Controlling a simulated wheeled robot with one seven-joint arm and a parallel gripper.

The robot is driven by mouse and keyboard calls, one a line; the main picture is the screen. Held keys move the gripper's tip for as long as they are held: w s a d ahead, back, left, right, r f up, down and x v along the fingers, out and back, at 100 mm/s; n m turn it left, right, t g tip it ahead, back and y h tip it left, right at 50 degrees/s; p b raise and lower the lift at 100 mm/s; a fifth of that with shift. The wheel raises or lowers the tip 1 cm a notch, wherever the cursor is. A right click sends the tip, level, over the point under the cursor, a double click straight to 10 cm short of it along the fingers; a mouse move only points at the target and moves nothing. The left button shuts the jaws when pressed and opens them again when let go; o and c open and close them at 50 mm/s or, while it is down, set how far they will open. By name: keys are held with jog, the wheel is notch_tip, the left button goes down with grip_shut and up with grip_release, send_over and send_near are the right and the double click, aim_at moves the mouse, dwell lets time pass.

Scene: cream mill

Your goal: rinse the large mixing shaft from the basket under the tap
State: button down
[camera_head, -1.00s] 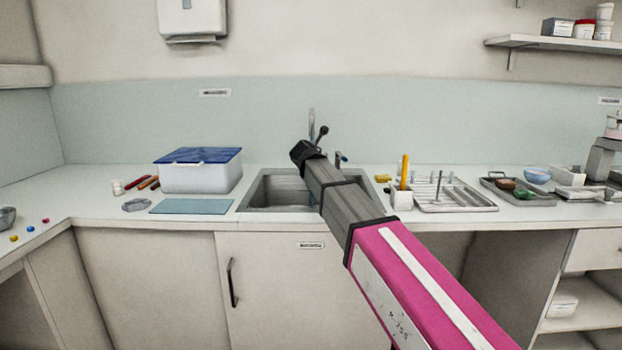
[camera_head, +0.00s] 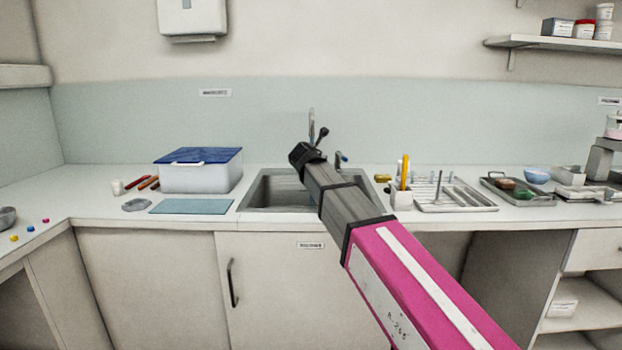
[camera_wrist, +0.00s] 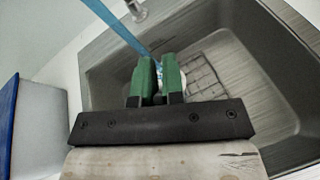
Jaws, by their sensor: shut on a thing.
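In the wrist view, my gripper (camera_wrist: 157,66) is over the grey sink (camera_wrist: 112,82), its green fingers close together. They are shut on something. Only a small pale bit (camera_wrist: 161,76) shows by the fingers, so I cannot make out the large mixing shaft's shape. A blue band that looks like a water stream (camera_wrist: 122,30) runs from the upper edge down to behind the fingers. A metal tap part (camera_wrist: 137,10) shows at the top. In the head view, the tap (camera_head: 311,124) rises behind the sink (camera_head: 262,192), and my arm hides the gripper. I cannot identify the basket with certainty.
A wire grid (camera_wrist: 203,76) lies on the sink floor. Left of the sink are a white bin with a blue lid (camera_head: 200,175) and a blue mat (camera_head: 192,207). Right of it are a white holder (camera_head: 401,201), a metal rack tray (camera_head: 458,207) and a dark tray (camera_head: 520,196).

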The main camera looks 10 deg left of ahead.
jog(key=s, duration=0.1)
jog(key=s+d, duration=0.1)
jog(key=s, duration=0.2)
jog(key=shift+s+d, duration=0.2)
jog(key=shift+d, duration=0.15)
dwell(1.2)
jog(key=s+d+r, duration=0.1)
jog(key=s+r, duration=0.3)
jog(key=shift+s+d, duration=0.3)
jog(key=shift+d, duration=0.1)
dwell(0.3)
dwell(0.4)
